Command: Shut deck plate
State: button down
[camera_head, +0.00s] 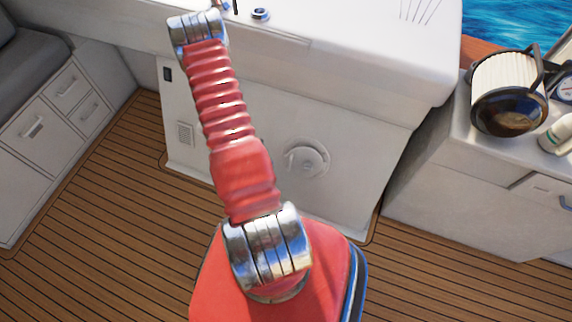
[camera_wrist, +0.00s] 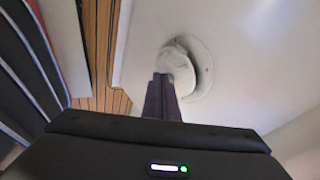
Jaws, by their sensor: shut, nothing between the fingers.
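A pale panel (camera_head: 250,148) with a round white latch or knob (camera_head: 307,160) stands under the white counter in the head view; I cannot tell for sure that it is the deck plate. In the wrist view a similar round white fitting (camera_wrist: 181,66) sits on a pale surface (camera_wrist: 245,50). My gripper (camera_wrist: 163,78) is shut and empty, its dark fingertips overlapping the lower left of that fitting. I cannot tell whether they touch it. My gripper is not visible in the head view.
Striped wooden floor (camera_head: 95,220) lies clear at the left. A drawer cabinet (camera_head: 60,120) with a grey cushion stands at far left. The white counter (camera_head: 350,45) overhangs the panel.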

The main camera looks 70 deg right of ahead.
jog(key=shift+s+a+f+m+g, duration=0.15)
jog(key=shift+s+f, duration=0.1)
jog(key=shift+s, duration=0.2)
jog(key=shift+s+a+f+m+g, duration=0.1)
jog(key=shift+s+f+m+g, duration=0.1)
jog(key=shift+s, duration=0.2)
jog(key=shift+d+f, duration=0.1)
jog(key=shift+f, duration=0.05)
jog(key=w+d+x, duration=0.1)
jog(key=d+x, duration=0.1)
jog(key=x, duration=1)
jog(key=shift+s+d, duration=0.15)
jog(key=shift+d, duration=0.3)
